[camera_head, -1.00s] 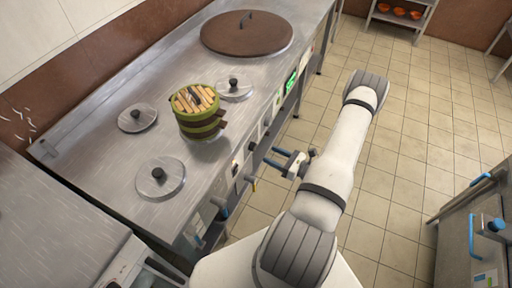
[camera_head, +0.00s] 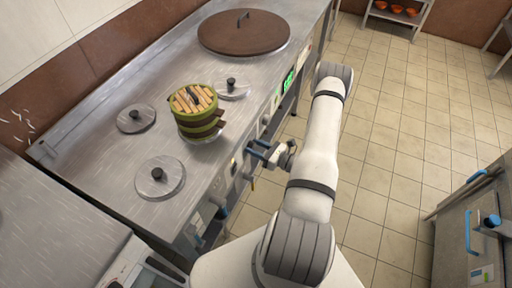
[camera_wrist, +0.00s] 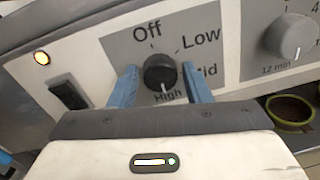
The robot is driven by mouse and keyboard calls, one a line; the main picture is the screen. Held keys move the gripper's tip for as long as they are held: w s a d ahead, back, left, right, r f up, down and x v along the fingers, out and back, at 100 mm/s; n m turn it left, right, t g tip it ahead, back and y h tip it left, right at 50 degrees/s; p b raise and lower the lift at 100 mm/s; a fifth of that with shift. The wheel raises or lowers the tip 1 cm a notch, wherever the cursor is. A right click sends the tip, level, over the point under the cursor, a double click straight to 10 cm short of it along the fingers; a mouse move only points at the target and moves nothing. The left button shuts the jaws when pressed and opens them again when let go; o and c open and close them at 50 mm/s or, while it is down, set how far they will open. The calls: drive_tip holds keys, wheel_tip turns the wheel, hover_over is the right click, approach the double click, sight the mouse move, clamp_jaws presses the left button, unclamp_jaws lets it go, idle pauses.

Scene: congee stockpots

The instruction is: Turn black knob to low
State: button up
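The black knob (camera_wrist: 160,74) sits on a grey panel marked Off, Low, Mid and High in the wrist view. Its white pointer line faces down toward the High label. My gripper (camera_wrist: 160,86) has its two blue fingers on either side of the knob, with a visible gap between each finger and the knob. In the head view, my gripper (camera_head: 258,151) is at the front panel of the steel counter (camera_head: 105,190); the knob cannot be made out there.
A grey timer knob (camera_wrist: 291,36) is to the right and a black rocker switch (camera_wrist: 69,93) with a lit lamp (camera_wrist: 41,58) is to the left. A green basket (camera_head: 199,125) and lids (camera_head: 160,178) stand on the counter. The tiled floor (camera_head: 385,150) is clear.

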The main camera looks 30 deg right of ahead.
drive_tip(key=c, duration=0.6)
drive_tip(key=shift+c, duration=0.4)
